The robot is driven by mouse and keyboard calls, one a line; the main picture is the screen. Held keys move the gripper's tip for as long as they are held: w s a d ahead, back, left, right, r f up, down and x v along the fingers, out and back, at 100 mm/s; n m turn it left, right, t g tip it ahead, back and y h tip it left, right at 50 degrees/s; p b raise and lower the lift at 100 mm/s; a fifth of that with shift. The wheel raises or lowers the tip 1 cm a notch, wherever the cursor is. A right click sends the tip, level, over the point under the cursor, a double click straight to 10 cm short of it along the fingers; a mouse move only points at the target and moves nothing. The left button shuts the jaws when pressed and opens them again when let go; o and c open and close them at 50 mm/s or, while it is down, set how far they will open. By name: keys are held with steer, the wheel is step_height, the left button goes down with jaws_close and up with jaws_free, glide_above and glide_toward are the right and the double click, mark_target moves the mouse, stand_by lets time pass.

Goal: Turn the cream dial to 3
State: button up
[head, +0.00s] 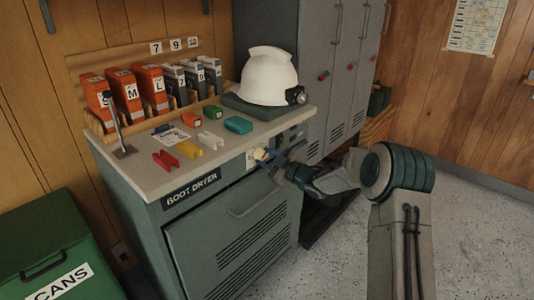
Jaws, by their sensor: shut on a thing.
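The cream dial (261,154) is on the upper front of the grey cabinet labelled BOOT DRYER (193,187), just below the worktop edge. Only part of the dial shows. My gripper (265,158) reaches in from the right and is shut on the dial. The fingers cover much of it, and its pointer cannot be read. A pale panel (251,161) shows beside the dial; any numbers on it are too small to read.
The worktop (140,178) holds red, yellow and white clips, small boxes, a white hard hat (268,77) and a rack of orange and grey boxes. A door handle (255,203) juts out below the dial. Grey lockers (335,75) stand behind. A green bin (60,250) is at lower left. Floor at right is clear.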

steer(key=m+p, duration=0.2)
steer(key=m, duration=0.2)
steer(key=shift+s+a+f+m+p, duration=0.1)
steer(key=shift+m+p, duration=0.75)
steer(key=shift+m, duration=0.35)
steer(key=o, duration=1)
steer(key=v, duration=1.3)
steer(key=shift+s+d+p, duration=0.25)
steer(key=shift+d+p, duration=0.05)
